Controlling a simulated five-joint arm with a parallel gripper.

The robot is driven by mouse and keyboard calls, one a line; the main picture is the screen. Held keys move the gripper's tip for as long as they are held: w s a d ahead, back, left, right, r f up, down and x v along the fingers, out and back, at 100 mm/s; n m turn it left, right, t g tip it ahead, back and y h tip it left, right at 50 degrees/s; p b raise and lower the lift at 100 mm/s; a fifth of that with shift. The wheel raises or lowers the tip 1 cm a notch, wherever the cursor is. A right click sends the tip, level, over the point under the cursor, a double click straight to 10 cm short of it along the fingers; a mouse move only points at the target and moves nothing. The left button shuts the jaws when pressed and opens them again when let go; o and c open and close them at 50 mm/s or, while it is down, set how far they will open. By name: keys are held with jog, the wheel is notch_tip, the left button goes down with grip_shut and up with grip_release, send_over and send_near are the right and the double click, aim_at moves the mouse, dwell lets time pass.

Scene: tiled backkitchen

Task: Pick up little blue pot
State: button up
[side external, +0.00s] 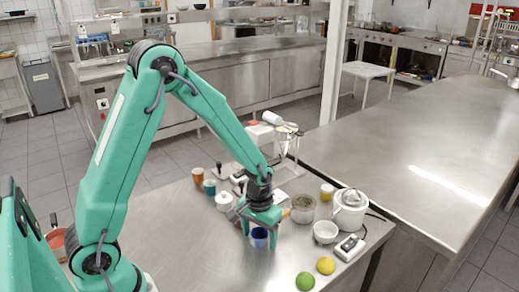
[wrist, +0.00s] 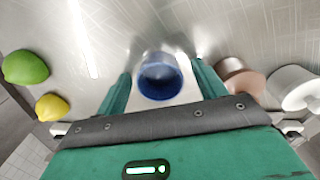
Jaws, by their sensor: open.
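The little blue pot (side external: 259,238) stands on the steel worktop below my gripper in the side external view. In the wrist view the blue pot (wrist: 160,77) is seen from above, its round mouth open and dark blue inside. My gripper (side external: 260,236) points down over it. In the wrist view my gripper (wrist: 160,80) is open, with one green finger on each side of the pot. Gaps show between the fingers and the pot, so neither appears to touch it.
A lime (side external: 305,281) and a lemon (side external: 326,265) lie toward the front right. A glass bowl (side external: 303,208), a white bowl (side external: 326,232), a white appliance (side external: 349,211) and a scale-like device (side external: 350,247) stand to the right. A white jar (side external: 224,201) stands behind left. The front-left worktop is clear.

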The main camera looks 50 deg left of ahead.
dwell(0.3)
jog(key=c, duration=1.1)
jog(key=shift+r, duration=0.15)
jog(key=shift+r, duration=0.4)
notch_tip(320, 180, up, 3)
jog(key=shift+f, duration=0.1)
jog(key=s+d+r, duration=0.2)
jog(key=d, duration=0.1)
jog(key=s+d+r, duration=0.2)
jog(key=d, duration=0.1)
jog(key=s+d+r, duration=0.2)
jog(key=d+r, duration=0.1)
jog(key=d, duration=0.1)
jog(key=shift+s, duration=0.1)
jog(key=shift+r, duration=0.1)
jog(key=shift+a, duration=0.1)
